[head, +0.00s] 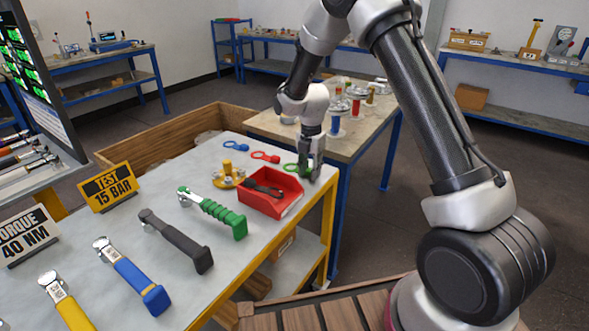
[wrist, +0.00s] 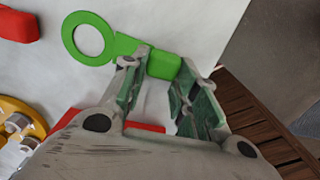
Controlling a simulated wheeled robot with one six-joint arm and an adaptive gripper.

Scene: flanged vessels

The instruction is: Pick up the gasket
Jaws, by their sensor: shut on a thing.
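The green gasket (wrist: 92,38), a flat ring with a tab, lies at the far right end of the workbench in the head view (head: 291,167). My gripper (wrist: 168,66) is shut on its tab, with the ring sticking out to the left of the fingers in the wrist view. In the head view my gripper (head: 309,172) points down at the bench's right edge, just behind the red bin. I cannot tell whether the gasket touches the bench top. A red gasket (head: 265,156) and a blue gasket (head: 236,146) lie to its left on the bench.
The red bin (head: 283,206) holding dark pieces stands close in front of my gripper, with a yellow flanged part (head: 228,180) beside it. Several torque wrenches, including a green-handled one (head: 218,213), lie nearer. A second table (head: 350,150) with parts stands behind.

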